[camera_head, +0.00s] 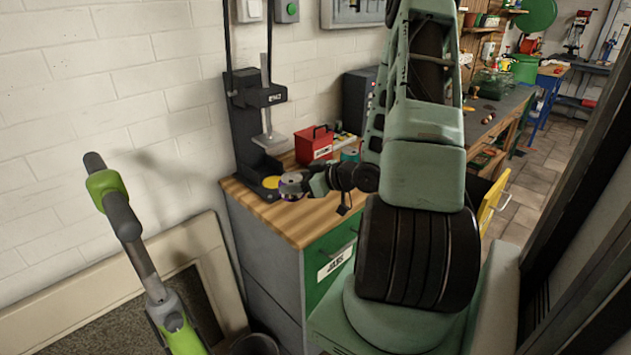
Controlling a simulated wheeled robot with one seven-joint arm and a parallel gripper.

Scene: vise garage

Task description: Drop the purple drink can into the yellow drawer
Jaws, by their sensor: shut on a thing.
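My gripper (306,184) is shut on the purple drink can (290,184), which shows a pale, shiny end at the gripper's left side. The can is small in the picture and partly covered by the fingers. They are over the left part of the wooden top of the workbench cabinet, beside the black press; I cannot tell whether the can touches the top. The yellow drawer (493,203) stands out at the right, behind my arm, far to the right of my gripper. My arm hides part of it, and its inside is not visible.
The wooden worktop (305,228) carries a black press (252,115) and a red toolbox (314,143) close to my gripper. A green drawer (328,262) is below. A green-grey tool (130,235) leans at the left. A long bench (495,118) runs back right.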

